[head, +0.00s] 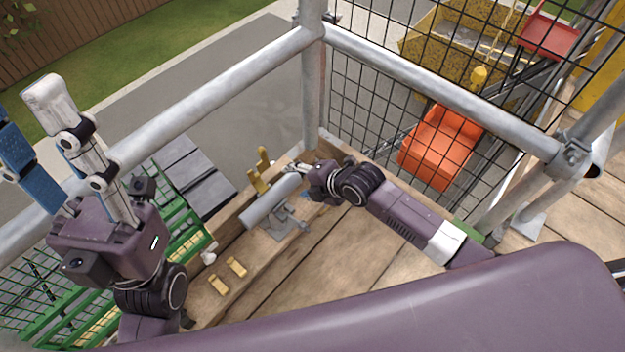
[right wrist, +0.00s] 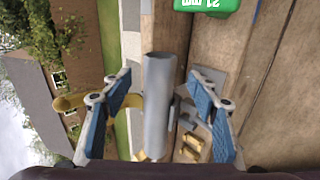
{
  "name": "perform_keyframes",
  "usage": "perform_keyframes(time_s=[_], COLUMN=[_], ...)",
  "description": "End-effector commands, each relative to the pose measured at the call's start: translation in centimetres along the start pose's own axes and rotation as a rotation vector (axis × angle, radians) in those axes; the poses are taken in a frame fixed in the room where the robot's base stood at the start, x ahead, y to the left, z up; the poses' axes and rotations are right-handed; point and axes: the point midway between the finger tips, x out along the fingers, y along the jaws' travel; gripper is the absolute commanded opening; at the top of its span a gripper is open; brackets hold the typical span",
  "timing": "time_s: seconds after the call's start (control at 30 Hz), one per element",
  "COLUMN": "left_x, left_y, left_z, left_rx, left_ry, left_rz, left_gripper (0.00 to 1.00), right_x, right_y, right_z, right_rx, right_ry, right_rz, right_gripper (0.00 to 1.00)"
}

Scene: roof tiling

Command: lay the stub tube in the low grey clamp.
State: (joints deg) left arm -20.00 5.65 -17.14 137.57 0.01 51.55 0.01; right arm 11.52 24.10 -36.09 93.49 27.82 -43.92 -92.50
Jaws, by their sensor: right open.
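The stub tube (head: 268,203) is a short, plain grey pipe lying slantwise over the wooden deck, beside the low grey clamp (head: 288,222). In the right wrist view the tube (right wrist: 158,100) runs between my finger pads, with part of the clamp (right wrist: 212,78) close on its right. I cannot tell whether the tube sits fully in the clamp's jaw. My right gripper (head: 292,171) is open at the tube's far end; in its wrist view, gaps show between the tube and both blue pads. My left gripper (head: 40,150) is raised at the left, open and empty.
A yellow bracket (head: 262,172) stands just behind the tube. Small yellow blocks (head: 236,266) lie on the planks in front. Scaffold rails and a mesh panel (head: 375,100) enclose the deck corner. A green crate-like frame (head: 190,240) is at the left.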

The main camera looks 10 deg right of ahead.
Motion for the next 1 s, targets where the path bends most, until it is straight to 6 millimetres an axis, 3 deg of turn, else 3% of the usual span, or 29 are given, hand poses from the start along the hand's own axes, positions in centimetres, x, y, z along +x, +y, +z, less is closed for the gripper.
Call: perform_keyframes(time_s=[0.3,0.5,0.7,1.0], left_x=[-0.1,-0.1,-0.1,-0.1], left_y=[0.0,0.0,0.0,0.1], left_z=[0.1,0.1,0.1,0.1], left_rx=[-0.001,-0.001,-0.001,-0.001], left_ry=[-0.002,-0.002,-0.002,-0.002], left_rz=[0.001,0.001,0.001,0.001], left_gripper=[0.40,0.40,0.40,0.40], right_x=[-5.8,-8.5,-9.7,-9.7], right_y=[0.0,0.0,0.1,0.1], right_z=[0.0,0.1,0.0,0.0], right_rx=[-0.003,-0.002,0.000,0.001], right_ry=[-0.001,-0.002,0.000,0.000], right_rz=[0.002,0.002,0.003,0.002], right_gripper=[0.54,0.54,0.54,0.54])
